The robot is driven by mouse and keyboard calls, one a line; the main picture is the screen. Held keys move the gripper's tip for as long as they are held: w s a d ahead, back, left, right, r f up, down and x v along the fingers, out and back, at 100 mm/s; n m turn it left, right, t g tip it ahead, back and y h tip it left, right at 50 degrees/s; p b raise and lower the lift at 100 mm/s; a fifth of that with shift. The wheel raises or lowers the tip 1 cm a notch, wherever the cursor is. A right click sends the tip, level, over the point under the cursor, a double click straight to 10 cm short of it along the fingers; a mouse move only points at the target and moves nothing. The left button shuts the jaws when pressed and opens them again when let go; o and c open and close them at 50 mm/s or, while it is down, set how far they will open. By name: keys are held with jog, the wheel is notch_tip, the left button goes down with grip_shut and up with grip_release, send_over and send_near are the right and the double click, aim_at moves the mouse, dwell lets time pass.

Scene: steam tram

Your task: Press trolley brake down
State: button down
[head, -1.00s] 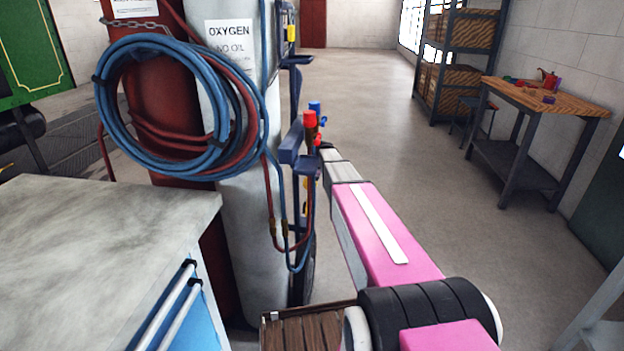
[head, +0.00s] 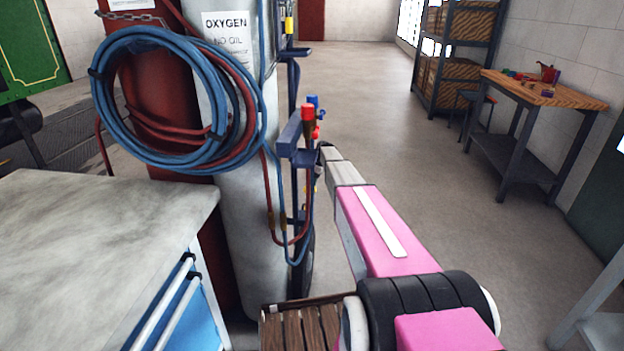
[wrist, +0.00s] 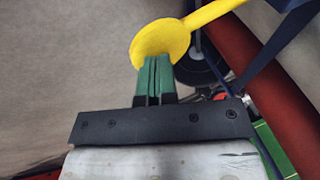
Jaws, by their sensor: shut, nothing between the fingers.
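The trolley brake shows in the wrist view as a yellow lever with a round flat pad (wrist: 160,42) at its end. Its arm runs up to the right. My gripper (wrist: 155,62), with green fingers, is shut and empty. Its fingertips overlap the lower edge of the pad in the picture; I cannot tell whether they touch it. In the head view the gripper is hidden beyond the end of my pink arm, beside the trolley (head: 290,133) that carries a grey oxygen cylinder (head: 250,240) and a dark red cylinder (head: 150,90).
Coiled blue and red hoses (head: 105,120) hang on the cylinders. A cabinet with a grey top (head: 90,240) stands at the front left. A wooden-topped workbench (head: 570,97) and a shelf rack (head: 470,53) stand at the right. The floor (head: 390,120) between is clear.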

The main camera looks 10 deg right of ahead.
jog(key=f, duration=0.4)
jog(key=shift+w+d+f, duration=0.1)
jog(key=shift+w+d, duration=0.05)
jog(key=shift+w, duration=0.25)
jog(key=shift+f, duration=1.1)
